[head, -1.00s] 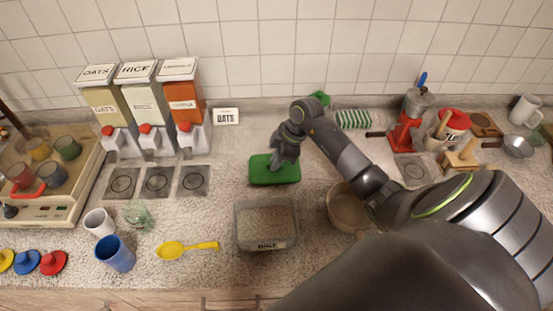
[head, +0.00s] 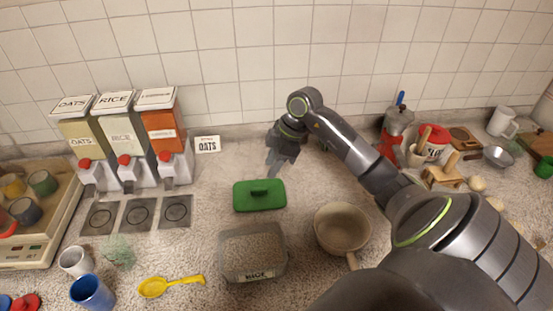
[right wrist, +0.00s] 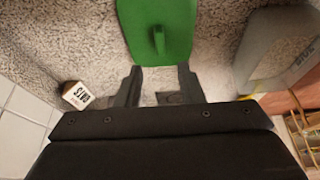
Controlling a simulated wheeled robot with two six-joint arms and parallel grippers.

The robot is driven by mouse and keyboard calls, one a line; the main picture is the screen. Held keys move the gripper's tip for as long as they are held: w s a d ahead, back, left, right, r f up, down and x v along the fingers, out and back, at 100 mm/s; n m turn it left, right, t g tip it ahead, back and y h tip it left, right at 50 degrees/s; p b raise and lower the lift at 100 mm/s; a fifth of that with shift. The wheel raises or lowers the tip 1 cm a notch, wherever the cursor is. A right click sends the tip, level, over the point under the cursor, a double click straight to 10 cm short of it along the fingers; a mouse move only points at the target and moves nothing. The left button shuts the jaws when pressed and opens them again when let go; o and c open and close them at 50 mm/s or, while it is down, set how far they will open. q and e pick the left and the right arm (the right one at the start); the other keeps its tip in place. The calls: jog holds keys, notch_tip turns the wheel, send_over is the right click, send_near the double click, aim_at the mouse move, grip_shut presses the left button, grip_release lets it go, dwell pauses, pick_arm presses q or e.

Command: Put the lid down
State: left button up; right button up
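The green lid (head: 260,195) lies flat on the speckled counter, its handle upward, behind the clear container labelled RICE (head: 253,270). The container is uncovered and its contents show. In the right wrist view the lid (right wrist: 175,15) and its handle are just beyond the fingertips. My right gripper (head: 272,172) is above the counter just behind the lid, apart from it. The right wrist view shows the gripper (right wrist: 160,76) with its two fingers spread and nothing between them. My left gripper is not in view.
A beige pot (head: 342,230) stands right of the container. A yellow spoon (head: 170,286), a blue cup (head: 92,293) and a white cup (head: 75,262) are front left. Dispensers (head: 125,140) and an OATS sign (head: 207,144) stand behind. The counter right of the lid is clear.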

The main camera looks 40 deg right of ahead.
jog(key=shift+v, duration=1.45)
jog(key=shift+r, duration=0.1)
